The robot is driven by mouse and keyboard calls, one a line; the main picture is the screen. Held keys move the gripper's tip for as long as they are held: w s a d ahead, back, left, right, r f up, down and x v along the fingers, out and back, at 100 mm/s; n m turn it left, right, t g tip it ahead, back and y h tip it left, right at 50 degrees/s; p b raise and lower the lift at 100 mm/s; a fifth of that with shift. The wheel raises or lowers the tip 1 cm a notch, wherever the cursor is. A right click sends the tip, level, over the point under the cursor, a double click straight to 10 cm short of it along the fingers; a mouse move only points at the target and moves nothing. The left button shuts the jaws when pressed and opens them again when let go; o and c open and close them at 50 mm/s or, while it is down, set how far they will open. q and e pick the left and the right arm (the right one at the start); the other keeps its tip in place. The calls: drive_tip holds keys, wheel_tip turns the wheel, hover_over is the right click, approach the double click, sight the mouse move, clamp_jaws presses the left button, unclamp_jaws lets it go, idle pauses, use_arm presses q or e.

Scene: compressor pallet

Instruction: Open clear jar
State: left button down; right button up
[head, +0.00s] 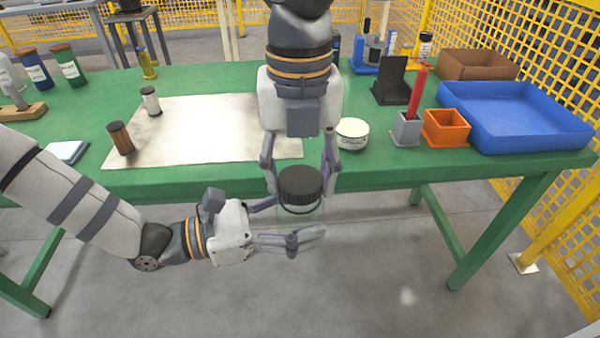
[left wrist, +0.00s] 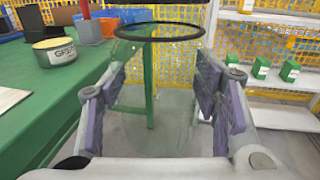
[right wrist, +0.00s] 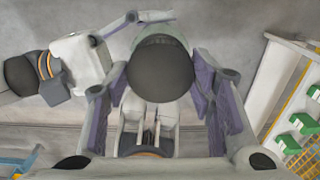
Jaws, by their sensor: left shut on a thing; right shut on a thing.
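The clear jar (head: 290,222) is see-through and faint, with a dark ring around its top. It is in the air in front of the table edge, and its ring (left wrist: 160,39) shows in the left wrist view. My left gripper (head: 291,225) is shut around the jar body from the left. The black lid (head: 300,180) sits above the ring, seemingly a little apart from it; I see background through the ring. My right gripper (head: 300,172) points down and is shut on the lid, which shows as a dark disc (right wrist: 160,70) in the right wrist view.
The green table (head: 225,178) lies behind the jar. On it are a white tub (head: 352,133), a grey holder (head: 406,130) with a red tool, an orange box (head: 446,127), a blue tray (head: 515,137) and a brown bottle (head: 121,138). Floor in front is clear.

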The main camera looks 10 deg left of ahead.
drive_tip(key=shift+r, duration=0.65)
drive_tip(key=shift+r, duration=0.1)
